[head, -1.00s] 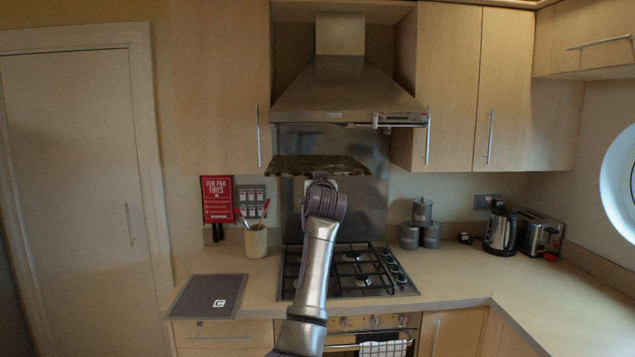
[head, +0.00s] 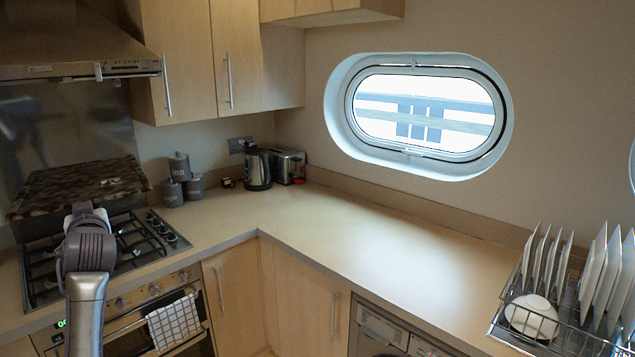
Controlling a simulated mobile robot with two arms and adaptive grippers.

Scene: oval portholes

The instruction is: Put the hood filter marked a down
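A flat, dark brown mottled panel, the hood filter (head: 75,183), is at the left of the head view, held above the hob and below the hood. The fingertips are mostly hidden by my wrist and the panel. My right gripper is not in view.
The gas hob (head: 140,240) lies under the panel. The corner worktop (head: 330,225) is clear in the middle. Grey canisters (head: 180,180), a kettle (head: 256,168) and a toaster (head: 289,165) stand at the back. A dish rack (head: 560,325) with plates and a bowl stands at right.

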